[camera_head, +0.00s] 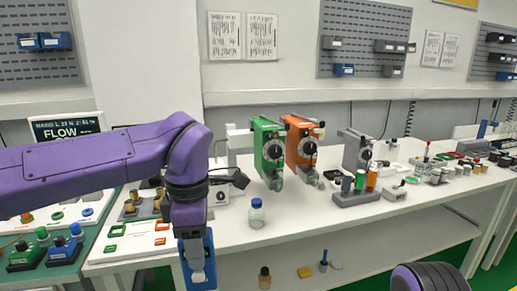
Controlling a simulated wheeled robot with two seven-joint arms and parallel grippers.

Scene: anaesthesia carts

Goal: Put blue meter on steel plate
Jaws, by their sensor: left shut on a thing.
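My left gripper (197,270) points down at the front edge of the white bench, at the end of my purple left arm. It is shut on the blue meter (210,256), a blue block whose sides show around the grey fingers. I cannot make out a steel plate for certain. Part of my purple right arm shows at the bottom right, but its gripper is out of view.
On the white bench (330,226) stand a blue-capped bottle (257,214), a green device (268,150) and an orange device (301,143). A grey rack with vials (357,197) stands to their right. A green-topped bench (60,267) with boxes is at left. The bench's front middle is clear.

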